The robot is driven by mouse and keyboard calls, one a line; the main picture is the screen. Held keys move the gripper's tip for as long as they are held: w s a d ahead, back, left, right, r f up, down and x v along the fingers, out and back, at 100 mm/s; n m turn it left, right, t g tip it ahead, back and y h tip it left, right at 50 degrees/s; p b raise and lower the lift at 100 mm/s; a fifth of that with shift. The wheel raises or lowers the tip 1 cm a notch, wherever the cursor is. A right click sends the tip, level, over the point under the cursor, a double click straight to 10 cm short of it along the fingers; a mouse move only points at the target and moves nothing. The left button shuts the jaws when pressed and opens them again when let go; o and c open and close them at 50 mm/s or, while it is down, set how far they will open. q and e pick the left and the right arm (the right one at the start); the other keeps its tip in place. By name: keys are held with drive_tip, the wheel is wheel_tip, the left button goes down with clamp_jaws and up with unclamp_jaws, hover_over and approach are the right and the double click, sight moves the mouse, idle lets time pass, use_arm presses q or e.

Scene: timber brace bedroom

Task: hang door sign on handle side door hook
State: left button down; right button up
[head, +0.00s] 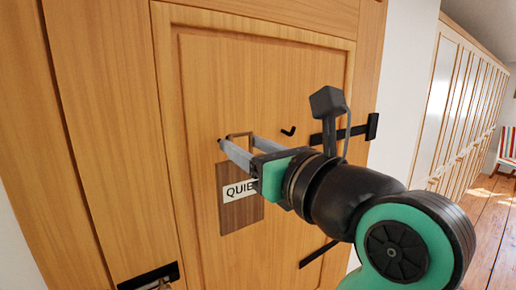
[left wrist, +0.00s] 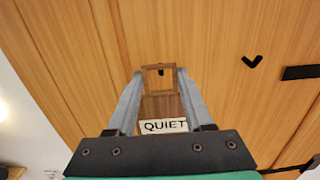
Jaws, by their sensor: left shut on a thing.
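The door sign (head: 240,212) is a brown wooden board with a white "QUIET" label and a square wooden loop on top. My left gripper (head: 238,145) is shut on the sign near its loop, and the board hangs below the fingers, close to the door (head: 235,80). In the left wrist view the sign (left wrist: 161,106) sits between the fingers (left wrist: 160,76). A dark hook (left wrist: 160,72) shows through the loop opening; whether the loop touches it I cannot tell. A second black hook (head: 288,131) is bare, toward the hinge side; it also shows in the wrist view (left wrist: 251,62). My right gripper is out of view.
Black strap hinges (head: 345,131) cross the door's right side. A black handle plate (head: 150,276) is at the lower left. White wall and a row of panelled cupboards (head: 462,100) stand at right, with wooden floor beyond.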

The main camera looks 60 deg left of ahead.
use_arm(q)
drive_tip(key=a+f+b, duration=0.1)
drive_tip(key=a+f, duration=0.1)
drive_tip(key=a, duration=0.4)
drive_tip(key=shift+s+a, duration=0.2)
drive_tip(key=shift+s, duration=0.15)
drive_tip(key=shift+f, duration=0.15)
idle(0.6)
drive_tip(key=shift+c, duration=1)
unclamp_jaws()
